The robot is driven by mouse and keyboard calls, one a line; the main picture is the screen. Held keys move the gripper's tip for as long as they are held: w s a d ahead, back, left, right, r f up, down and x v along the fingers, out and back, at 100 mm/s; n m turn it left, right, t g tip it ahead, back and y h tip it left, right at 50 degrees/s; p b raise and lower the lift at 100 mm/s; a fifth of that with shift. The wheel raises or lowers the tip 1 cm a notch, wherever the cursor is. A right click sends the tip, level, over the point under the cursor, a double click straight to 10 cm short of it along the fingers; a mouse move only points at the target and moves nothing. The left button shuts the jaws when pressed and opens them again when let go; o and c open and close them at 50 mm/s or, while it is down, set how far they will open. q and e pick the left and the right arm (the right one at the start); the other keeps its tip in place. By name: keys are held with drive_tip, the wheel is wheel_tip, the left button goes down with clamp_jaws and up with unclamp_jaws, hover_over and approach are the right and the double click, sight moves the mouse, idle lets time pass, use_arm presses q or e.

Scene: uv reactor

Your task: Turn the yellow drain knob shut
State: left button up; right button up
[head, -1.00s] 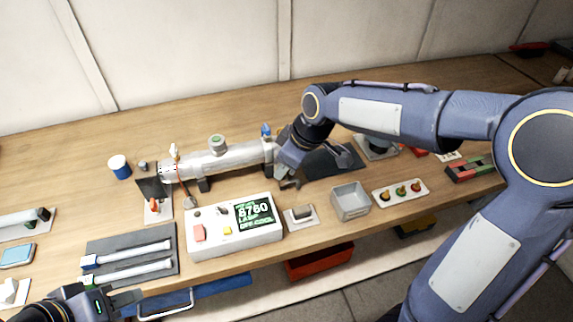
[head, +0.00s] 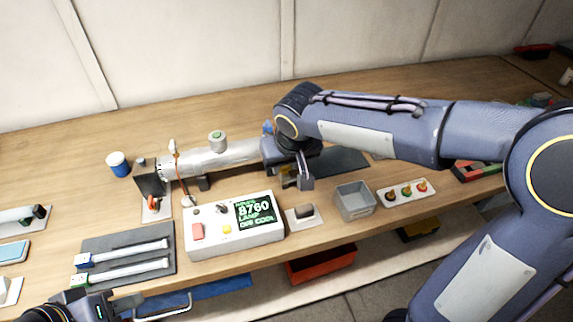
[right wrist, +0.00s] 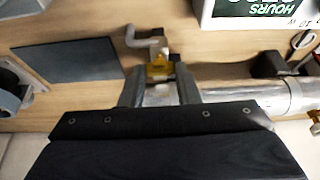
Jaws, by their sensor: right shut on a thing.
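The yellow drain knob (right wrist: 159,70) shows in the right wrist view, between the fingertips of my right gripper (right wrist: 158,84). The gripper is shut on it. A bent grey drain pipe (right wrist: 140,40) sticks out just beyond the knob. In the head view my right gripper (head: 298,182) points down at the right end of the steel reactor tube (head: 225,156), and the knob there is mostly hidden by the fingers. My left gripper (head: 125,304) is at the lower left edge, away from the reactor; its jaw opening is unclear.
A white control box (head: 210,245) with a lit display stands in front of the tube. A grey open bin (head: 354,205) and a small plate with a dark block (head: 304,213) are close to my right gripper. A dark mat (head: 340,161) lies to the right.

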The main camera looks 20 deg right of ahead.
drive_tip(key=shift+m, duration=0.3)
drive_tip(key=o, duration=0.7)
drive_tip(key=shift+r, duration=0.15)
drive_tip(key=v, duration=0.7)
drive_tip(key=shift+r, duration=0.3)
drive_tip(key=shift+s, duration=0.2)
